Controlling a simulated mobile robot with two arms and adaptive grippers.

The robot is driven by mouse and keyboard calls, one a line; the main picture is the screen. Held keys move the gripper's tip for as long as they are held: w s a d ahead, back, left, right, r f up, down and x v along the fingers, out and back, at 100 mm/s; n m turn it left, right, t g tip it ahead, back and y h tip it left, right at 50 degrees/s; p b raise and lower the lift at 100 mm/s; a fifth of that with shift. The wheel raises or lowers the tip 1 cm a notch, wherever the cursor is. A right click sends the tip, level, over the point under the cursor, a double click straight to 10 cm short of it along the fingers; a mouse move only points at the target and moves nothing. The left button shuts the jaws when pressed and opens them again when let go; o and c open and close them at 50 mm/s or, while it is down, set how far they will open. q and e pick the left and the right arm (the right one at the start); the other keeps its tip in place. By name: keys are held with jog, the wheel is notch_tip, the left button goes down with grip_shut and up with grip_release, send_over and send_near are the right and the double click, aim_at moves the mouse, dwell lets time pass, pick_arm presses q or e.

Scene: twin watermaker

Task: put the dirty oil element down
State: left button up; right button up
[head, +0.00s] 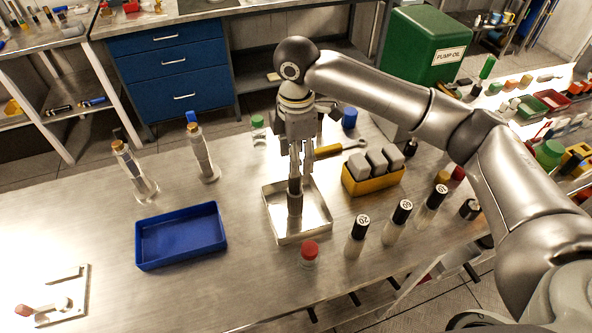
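The dirty oil element (295,202), a dark brownish upright cylinder with a black upper part, is at the middle of a shallow square metal tray (318,226). My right gripper (296,174) points straight down over the tray, its fingers closed around the top of the element. The element's lower end appears at or just above the tray floor; I cannot tell whether it touches. My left gripper is not in view.
A blue tray (181,236) lies to the left, and a red-capped jar (309,253) stands in front. Several black-capped bottles (397,222) and a yellow block holder (373,180) stand to the right.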

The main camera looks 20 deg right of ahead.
notch_tip(320, 180, up, 7)
jog(key=b, duration=0.1)
jog(key=shift+f, duration=0.15)
dwell(0.4)
